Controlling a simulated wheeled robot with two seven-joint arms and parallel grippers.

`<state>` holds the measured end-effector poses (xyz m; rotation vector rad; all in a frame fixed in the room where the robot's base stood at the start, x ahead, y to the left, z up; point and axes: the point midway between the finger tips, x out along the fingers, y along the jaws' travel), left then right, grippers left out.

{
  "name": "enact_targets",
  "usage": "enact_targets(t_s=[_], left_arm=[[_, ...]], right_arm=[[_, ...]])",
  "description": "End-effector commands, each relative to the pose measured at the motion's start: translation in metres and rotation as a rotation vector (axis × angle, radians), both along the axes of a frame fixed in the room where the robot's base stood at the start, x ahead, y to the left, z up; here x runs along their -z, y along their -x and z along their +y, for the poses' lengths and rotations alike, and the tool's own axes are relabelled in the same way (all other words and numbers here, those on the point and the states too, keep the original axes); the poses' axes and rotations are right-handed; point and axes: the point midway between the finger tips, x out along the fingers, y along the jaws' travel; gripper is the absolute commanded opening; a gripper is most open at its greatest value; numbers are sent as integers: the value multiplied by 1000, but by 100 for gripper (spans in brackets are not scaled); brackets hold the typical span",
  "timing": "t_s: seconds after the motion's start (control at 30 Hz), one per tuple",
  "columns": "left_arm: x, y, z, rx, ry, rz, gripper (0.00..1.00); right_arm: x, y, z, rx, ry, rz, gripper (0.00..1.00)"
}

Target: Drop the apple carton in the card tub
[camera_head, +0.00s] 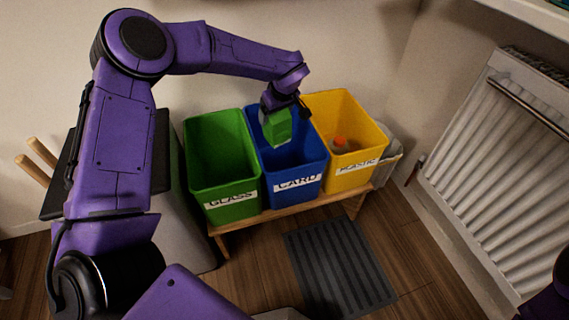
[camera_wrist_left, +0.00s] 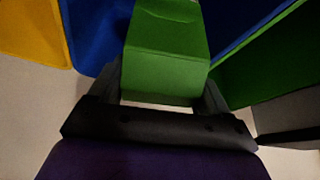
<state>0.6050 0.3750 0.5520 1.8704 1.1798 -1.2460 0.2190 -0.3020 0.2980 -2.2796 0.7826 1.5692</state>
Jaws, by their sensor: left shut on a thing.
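The apple carton (camera_head: 277,127) is a green box, held upright by my left gripper (camera_head: 280,108) over the blue card tub (camera_head: 300,172). In the head view the carton's lower part lies within the outline of the tub's mouth; I cannot tell exactly how deep it is. In the left wrist view the carton (camera_wrist_left: 167,50) sits between the two fingers of my left gripper (camera_wrist_left: 162,85), which is shut on it. Blue tub walls (camera_wrist_left: 98,35) show on either side of the carton there. My right gripper is not in view.
The green glass tub (camera_head: 228,190) stands left of the card tub, and the yellow plastic tub (camera_head: 350,125) stands right with an orange-capped item (camera_head: 340,142) inside. All stand on a wooden bench (camera_head: 290,207). A dark mat (camera_head: 340,265) lies in front; a radiator (camera_head: 500,150) is at right.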

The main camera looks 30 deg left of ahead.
Motion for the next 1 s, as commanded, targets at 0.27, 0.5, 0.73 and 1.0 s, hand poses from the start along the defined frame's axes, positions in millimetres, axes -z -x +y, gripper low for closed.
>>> enact_targets(t_s=[0.27, 0.5, 0.73, 1.0], left_arm=[[-1, 0, 0, 1, 0, 0, 100], [-11, 1, -3, 1, 1, -2, 100], [-62, 9, -21, 2, 0, -3, 100], [-97, 17, -36, 2, 0, 0, 100]], right_arm=[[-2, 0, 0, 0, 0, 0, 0], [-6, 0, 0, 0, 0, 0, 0], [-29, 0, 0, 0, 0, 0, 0], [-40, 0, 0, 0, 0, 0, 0]])
